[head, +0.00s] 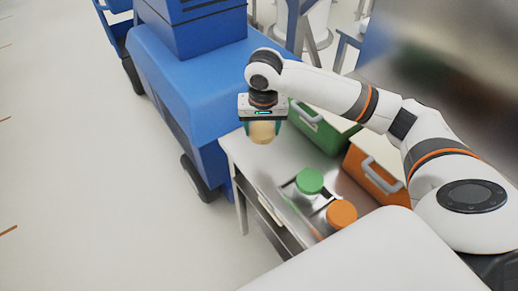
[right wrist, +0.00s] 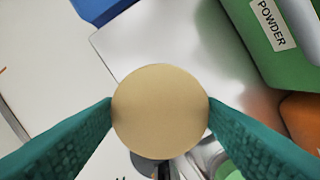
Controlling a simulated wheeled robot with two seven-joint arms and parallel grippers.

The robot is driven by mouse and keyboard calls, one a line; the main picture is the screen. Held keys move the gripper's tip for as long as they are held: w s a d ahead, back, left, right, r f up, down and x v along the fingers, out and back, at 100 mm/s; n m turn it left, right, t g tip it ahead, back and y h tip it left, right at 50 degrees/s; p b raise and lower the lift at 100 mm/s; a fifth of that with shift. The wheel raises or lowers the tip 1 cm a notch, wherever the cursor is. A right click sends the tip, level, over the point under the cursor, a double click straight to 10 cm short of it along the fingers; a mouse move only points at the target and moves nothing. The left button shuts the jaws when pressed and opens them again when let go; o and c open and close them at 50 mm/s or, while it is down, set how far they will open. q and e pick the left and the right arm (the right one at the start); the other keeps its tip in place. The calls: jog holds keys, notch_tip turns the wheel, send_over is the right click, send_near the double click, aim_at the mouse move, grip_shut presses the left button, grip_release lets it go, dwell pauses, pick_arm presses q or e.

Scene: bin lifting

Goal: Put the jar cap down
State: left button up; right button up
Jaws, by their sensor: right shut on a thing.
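The tan round jar cap (head: 262,133) is held between the teal fingers of my right gripper (head: 263,125). In the right wrist view the cap (right wrist: 160,111) fills the middle, with a finger pressed to each side. The cap hangs above the far left part of the metal table (head: 255,163), apart from its top. A green round lid (head: 309,181) and an orange round lid (head: 341,214) stand closer on the table. Whether a jar lies under the held cap is hidden. My left gripper is not in view.
A green bin (head: 322,130) and an orange bin (head: 374,173) with grey handles stand along the table's right side. The green bin (right wrist: 284,45) bears a POWDER label. A large blue machine (head: 190,75) stands beyond the table. The tabletop left of the green bin is bare.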

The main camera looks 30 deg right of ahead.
jog(key=w+d+f+m, duration=0.2)
jog(key=w+d, duration=0.2)
send_over(269, 147)
jog(key=f, duration=0.5)
jog(key=shift+s+a+f, duration=0.2)
jog(key=shift+a+f, duration=0.05)
jog(key=shift+f, duration=0.1)
jog(key=shift+f+p, duration=0.4)
jog(key=shift+f, duration=1.7)
jog(key=shift+f, duration=0.15)
jog(key=o, duration=0.9)
jog(key=shift+o, duration=0.2)
notch_tip(269, 147, up, 12)
jog(key=s+a, duration=0.1)
jog(key=shift+b, duration=0.4)
